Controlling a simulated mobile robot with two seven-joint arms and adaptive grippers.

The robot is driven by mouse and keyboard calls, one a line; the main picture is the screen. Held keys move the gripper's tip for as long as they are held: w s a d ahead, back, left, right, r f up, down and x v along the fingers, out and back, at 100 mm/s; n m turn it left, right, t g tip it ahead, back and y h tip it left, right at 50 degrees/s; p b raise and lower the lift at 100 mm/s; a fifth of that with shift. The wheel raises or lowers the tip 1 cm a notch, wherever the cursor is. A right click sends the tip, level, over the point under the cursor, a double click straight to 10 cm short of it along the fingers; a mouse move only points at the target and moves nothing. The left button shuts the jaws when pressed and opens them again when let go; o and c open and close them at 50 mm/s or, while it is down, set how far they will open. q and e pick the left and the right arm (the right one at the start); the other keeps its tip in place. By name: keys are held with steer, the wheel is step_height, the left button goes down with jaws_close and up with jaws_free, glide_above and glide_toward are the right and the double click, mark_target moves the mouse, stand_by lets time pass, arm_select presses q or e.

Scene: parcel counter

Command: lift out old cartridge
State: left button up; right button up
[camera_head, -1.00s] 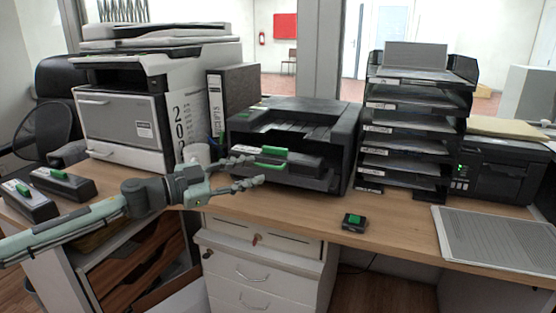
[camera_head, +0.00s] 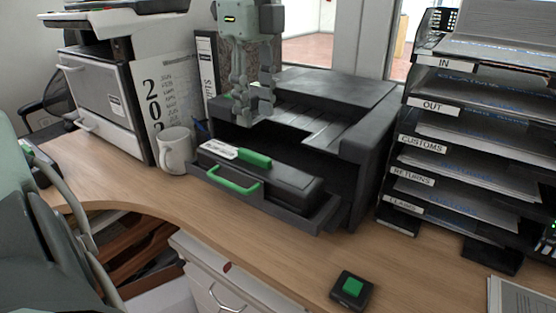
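The old cartridge (camera_head: 290,184) is a long black block with a green tab and a white label on top. It lies in the pulled-out front tray (camera_head: 312,222) of the black printer (camera_head: 362,110). My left gripper (camera_head: 253,118) hangs fingers down above and behind the cartridge, in front of the printer's open top. Its fingers are apart and nothing shows between them. It appears clear of the cartridge. My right gripper is out of view.
A white mug (camera_head: 175,152) stands close to the tray's left. A labelled paper rack (camera_head: 440,150) stands to the right. A small box with a green button (camera_head: 352,290) lies near the front edge. Parts of my own body cover the lower left.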

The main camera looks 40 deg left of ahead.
mark_target(254, 153)
arm_select(q)
steer(key=shift+s+a+f, duration=0.1)
steer(key=shift+s+f, duration=0.05)
steer(key=shift+f, duration=0.2)
steer(key=f, duration=0.6)
steer(key=shift+s+f+p, duration=0.15)
steer(key=shift+s+p, duration=0.15)
steer(key=shift+s, duration=0.05)
steer(key=shift+f, duration=0.2)
jaws_close()
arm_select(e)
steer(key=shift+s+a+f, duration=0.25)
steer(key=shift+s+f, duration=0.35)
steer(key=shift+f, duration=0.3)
arm_select(q)
steer(key=shift+w, duration=0.1)
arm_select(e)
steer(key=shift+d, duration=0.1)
